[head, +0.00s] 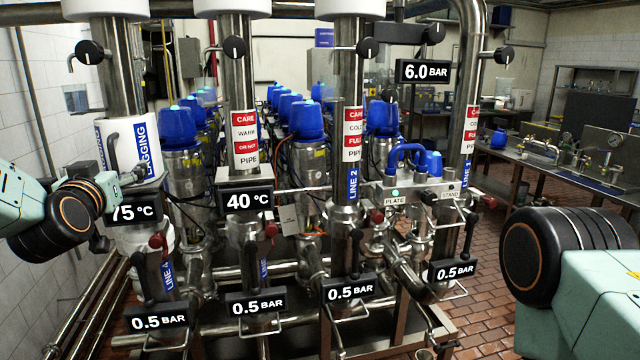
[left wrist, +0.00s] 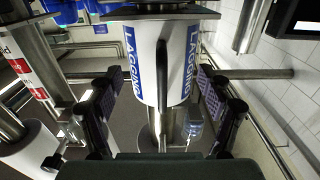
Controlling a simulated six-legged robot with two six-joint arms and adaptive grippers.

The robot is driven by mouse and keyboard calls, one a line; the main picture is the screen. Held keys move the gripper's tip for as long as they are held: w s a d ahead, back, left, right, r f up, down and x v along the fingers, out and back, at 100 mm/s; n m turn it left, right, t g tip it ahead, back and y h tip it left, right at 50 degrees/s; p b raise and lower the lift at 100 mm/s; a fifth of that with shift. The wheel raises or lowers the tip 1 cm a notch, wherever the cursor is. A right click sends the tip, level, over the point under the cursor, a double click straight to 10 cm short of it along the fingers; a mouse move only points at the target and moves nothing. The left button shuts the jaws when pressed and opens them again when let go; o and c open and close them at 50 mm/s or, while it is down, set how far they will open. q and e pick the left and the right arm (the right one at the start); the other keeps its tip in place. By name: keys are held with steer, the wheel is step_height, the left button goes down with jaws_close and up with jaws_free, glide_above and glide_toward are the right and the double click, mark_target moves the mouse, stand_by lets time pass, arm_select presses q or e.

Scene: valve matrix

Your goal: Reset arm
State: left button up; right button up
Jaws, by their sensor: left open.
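My left gripper (head: 103,214) is in the head view at the left, beside the white LAGGING sleeve (head: 120,150) on the left pipe. In the left wrist view my left gripper (left wrist: 163,105) is open, with fingers spread to either side of the sleeve (left wrist: 146,60). A dark grey curved handle (left wrist: 164,62) runs down the front of the sleeve, between the fingers in this view. I cannot tell whether anything touches, but the jaws are not closed on it. My right arm shows at the right of the head view; its gripper is out of frame.
Vertical steel pipes carry displays reading 75 °C (head: 134,206), 40 °C (head: 246,200) and 6.0 BAR (head: 423,71). Several 0.5 BAR displays (head: 257,303) hang lower. A plate stand (head: 425,190) holds a blue handle (head: 402,152). A workbench (head: 560,160) stands right; brick floor (head: 480,290) is open there.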

arm_select(q)
steer(key=p+v, duration=0.1)
steer(key=v, duration=0.9)
steer(key=shift+s+r+p, duration=0.25)
steer(key=shift+r+p, duration=0.05)
steer(key=shift+p, duration=0.1)
steer(key=shift+w+a, duration=0.1)
